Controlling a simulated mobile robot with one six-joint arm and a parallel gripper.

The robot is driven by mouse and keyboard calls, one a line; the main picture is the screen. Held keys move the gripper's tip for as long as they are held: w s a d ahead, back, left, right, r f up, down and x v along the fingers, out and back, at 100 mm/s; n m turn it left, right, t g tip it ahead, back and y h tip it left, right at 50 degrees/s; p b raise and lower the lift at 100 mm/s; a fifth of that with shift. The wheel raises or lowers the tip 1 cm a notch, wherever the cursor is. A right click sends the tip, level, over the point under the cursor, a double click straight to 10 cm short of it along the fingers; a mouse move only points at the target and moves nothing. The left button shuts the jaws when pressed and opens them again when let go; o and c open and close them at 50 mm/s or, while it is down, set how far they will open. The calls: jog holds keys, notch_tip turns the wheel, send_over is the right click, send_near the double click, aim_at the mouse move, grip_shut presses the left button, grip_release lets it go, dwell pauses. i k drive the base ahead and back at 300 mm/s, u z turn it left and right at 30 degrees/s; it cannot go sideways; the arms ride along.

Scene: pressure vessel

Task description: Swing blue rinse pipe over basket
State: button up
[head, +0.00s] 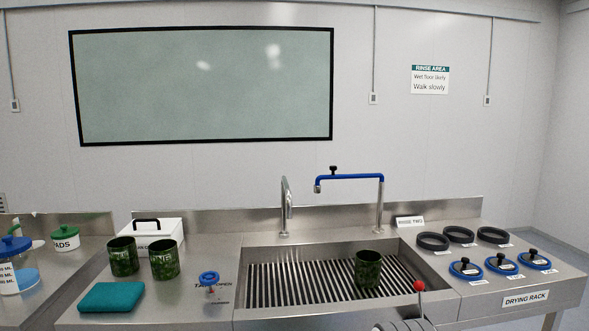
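The blue rinse pipe (350,177) is a level arm on top of a steel post (380,210) at the back of the sink. It reaches left from the post. A black knob (333,170) stands on it, and a short nozzle points down at its left end, over the sink's back part. A dark green mottled container (368,270) stands upright on the striped rack (300,286) in the sink, right of the nozzle and nearer to me. I cannot tell if this container or the rack is the basket. My gripper is not in view.
A steel tap (286,205) stands left of the pipe. A red ball on a rod (419,286) rises at the sink's front right. Two mottled containers (123,256) (165,259), a blue valve (209,279) and a teal cloth (111,297) are left. Black rings (459,234) and blue lids (501,265) are right.

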aim_at(318, 188)
jog(key=i, duration=1)
jog(key=u, duration=0.05)
